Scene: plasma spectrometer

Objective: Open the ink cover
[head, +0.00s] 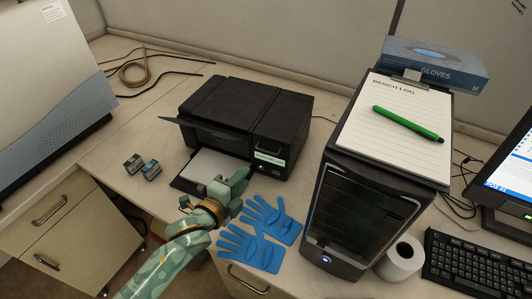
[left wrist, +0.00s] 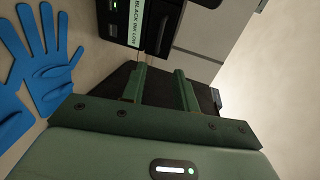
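A black printer (head: 225,105) stands on the bench with its lid down. Its right front section (head: 283,120) looks closed; I cannot tell the ink cover's exact edges. A pale label (head: 270,158) sits low on that front; in the left wrist view the label (left wrist: 136,22) reads "BLACK INK LOW". My left gripper (head: 238,182) is in front of the printer, near its paper tray (head: 190,185) and below the label. In the left wrist view the left gripper's fingers (left wrist: 160,72) are apart with nothing held between them. My right gripper is not in view.
Blue gloves (head: 262,235) lie right of my left gripper. Two small cartridges (head: 142,167) stand left of the printer. A black tower (head: 360,200) with a clipboard (head: 398,130) and green pen (head: 408,123) stands to the right, beside a paper roll (head: 402,258).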

